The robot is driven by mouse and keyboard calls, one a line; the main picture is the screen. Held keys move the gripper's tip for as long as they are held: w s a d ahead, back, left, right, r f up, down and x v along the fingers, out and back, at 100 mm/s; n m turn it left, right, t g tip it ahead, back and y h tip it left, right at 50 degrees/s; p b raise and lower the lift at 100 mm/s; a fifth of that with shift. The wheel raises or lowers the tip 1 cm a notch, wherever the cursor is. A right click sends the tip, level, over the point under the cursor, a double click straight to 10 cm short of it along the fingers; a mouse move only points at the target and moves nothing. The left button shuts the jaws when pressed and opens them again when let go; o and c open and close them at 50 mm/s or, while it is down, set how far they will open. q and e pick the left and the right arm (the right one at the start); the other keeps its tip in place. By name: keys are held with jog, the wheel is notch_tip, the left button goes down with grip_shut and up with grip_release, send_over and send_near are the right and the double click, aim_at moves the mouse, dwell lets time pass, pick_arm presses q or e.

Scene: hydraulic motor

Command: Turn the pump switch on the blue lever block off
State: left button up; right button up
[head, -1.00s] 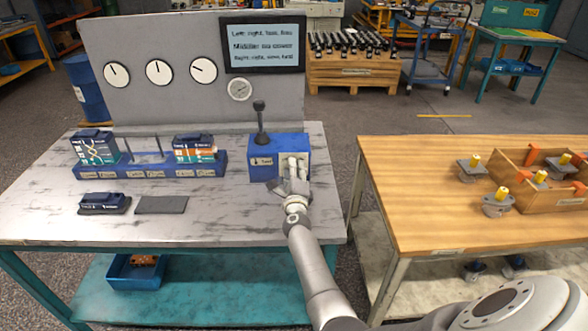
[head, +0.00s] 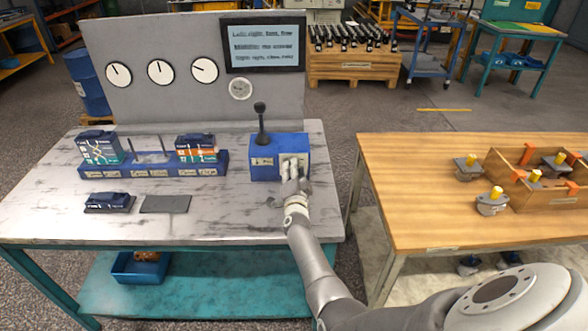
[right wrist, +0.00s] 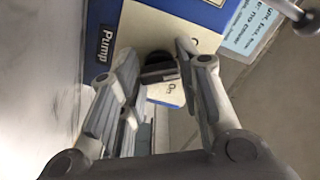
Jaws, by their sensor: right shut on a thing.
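The blue lever block (head: 265,160) stands at the right end of the grey marble-topped table, its black-knobbed lever (head: 261,125) upright. My right gripper (head: 290,176) is at the right part of the block's front face and covers the switch in the head view. In the right wrist view, the dark pump switch (right wrist: 160,68) shows between the fingers of my right gripper (right wrist: 155,75), which is shut on it. A "Pump" label (right wrist: 107,43) and an "On" label (right wrist: 170,91) show beside the switch. My left gripper is not in view.
A blue rack with modules (head: 150,170) stands left of the block. A dark module (head: 109,203) and a grey plate (head: 165,204) lie in front. A gauge panel (head: 130,60) rises behind. The wooden table (head: 440,200) with a parts crate (head: 540,203) is at right.

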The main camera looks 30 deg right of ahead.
jog(key=shift+r+n+p, duration=0.1)
jog(key=shift+n+p, duration=0.25)
jog(key=shift+n, duration=1.15)
jog(key=o, duration=1)
